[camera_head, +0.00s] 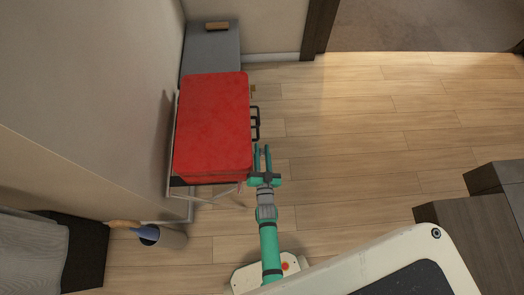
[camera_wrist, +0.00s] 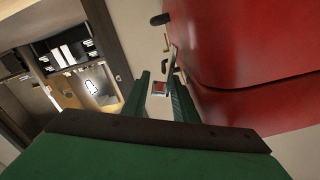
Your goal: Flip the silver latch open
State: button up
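A closed red suitcase (camera_head: 212,128) lies on a luggage rack, and it fills the right of the wrist view (camera_wrist: 255,45). Its black handle (camera_head: 256,124) sticks out from its right side. A small brass-coloured fitting (camera_head: 253,88) shows on that side near the far end. In the wrist view, a small pale metal piece (camera_wrist: 166,42) shows at the suitcase's edge; I cannot tell whether it is the silver latch. My gripper (camera_head: 262,150) is open and empty, beside the suitcase's near right corner. Its two fingers (camera_wrist: 159,97) point along that side, apart from the handle.
The luggage rack (camera_head: 217,190) has thin metal legs near my arm. A grey bench (camera_head: 212,55) stands behind the suitcase against the wall. Dark furniture (camera_head: 470,225) is at lower right. The wood floor right of the suitcase is clear.

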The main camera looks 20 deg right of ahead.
grip_shut()
jog(key=shift+d+f+m, duration=0.1)
jog(key=shift+m, duration=0.3)
jog(key=shift+s+d+f+m, duration=0.15)
jog(key=shift+d+f+m, duration=0.35)
jog(key=shift+m, duration=0.95)
jog(key=shift+s+d+f+m, duration=0.1)
jog(key=shift+d+f+m, duration=0.15)
jog(key=shift+f+m, duration=0.8)
jog(key=shift+s+d+f+m, duration=0.15)
jog(key=shift+d+f+m, duration=0.15)
jog(key=shift+m, duration=1.5)
jog(key=shift+d, duration=0.1)
grip_release()
